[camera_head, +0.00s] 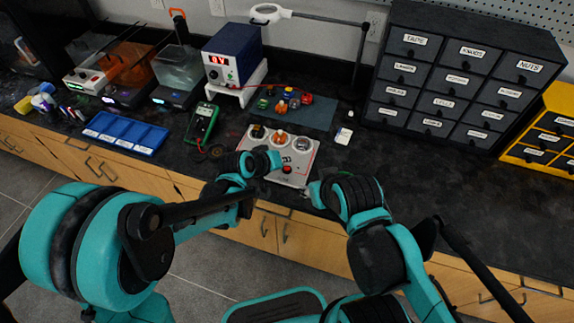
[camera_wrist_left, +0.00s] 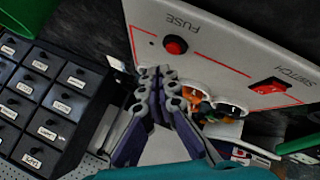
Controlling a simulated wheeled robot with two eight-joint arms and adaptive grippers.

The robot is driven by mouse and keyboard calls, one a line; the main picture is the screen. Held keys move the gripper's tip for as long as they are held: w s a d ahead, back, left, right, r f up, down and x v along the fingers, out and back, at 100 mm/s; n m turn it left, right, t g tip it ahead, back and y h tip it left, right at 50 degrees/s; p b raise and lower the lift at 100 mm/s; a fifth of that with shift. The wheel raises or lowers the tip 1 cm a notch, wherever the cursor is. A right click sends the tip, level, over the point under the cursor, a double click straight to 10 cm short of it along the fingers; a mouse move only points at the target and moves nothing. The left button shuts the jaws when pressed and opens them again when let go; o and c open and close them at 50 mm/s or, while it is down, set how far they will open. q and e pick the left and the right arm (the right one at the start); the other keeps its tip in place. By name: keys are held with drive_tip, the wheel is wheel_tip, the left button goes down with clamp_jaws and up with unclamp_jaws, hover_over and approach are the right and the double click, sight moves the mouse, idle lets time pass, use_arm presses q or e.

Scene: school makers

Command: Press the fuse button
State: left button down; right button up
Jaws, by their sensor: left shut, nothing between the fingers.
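The white control panel (camera_head: 312,152) lies on the dark bench, with dials at its back. Its red fuse button (camera_head: 287,169) shows near the front; in the left wrist view, the round red button (camera_wrist_left: 175,45) sits beside the word FUSE. My left gripper (camera_head: 279,160) is above the panel, beside the button. In the wrist view its fingers (camera_wrist_left: 157,76) are together and empty, with a visible gap in the picture between tips and button. A red rocker switch (camera_wrist_left: 268,86) is marked SWITCH. My right gripper (camera_head: 309,190) is by the panel's front right; its fingers are unclear.
A green multimeter (camera_head: 203,122) and a blue tray (camera_head: 125,133) lie left of the panel. A blue power supply (camera_head: 232,55) stands behind. Labelled dark drawers (camera_head: 455,80) and a yellow drawer unit (camera_head: 552,130) stand right. The bench at right front is clear.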

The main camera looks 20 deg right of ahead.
sight(285, 170)
use_arm(q)
wheel_tip(285, 170, up, 5)
drive_tip(key=p, duration=0.4)
idle(0.3)
drive_tip(key=s+a+r+t+y, duration=0.15)
drive_tip(key=a+r, duration=0.25)
drive_tip(key=a, duration=0.4)
drive_tip(key=s+a+r+y, duration=0.2)
drive_tip(key=s+a+r, duration=0.1)
drive_tip(key=a, duration=0.5)
drive_tip(key=s+a+r+n+y, duration=0.1)
drive_tip(key=s+a+y, duration=0.2)
drive_tip(key=s+a, duration=0.9)
drive_tip(key=a, duration=0.4)
drive_tip(key=shift+y, duration=0.35)
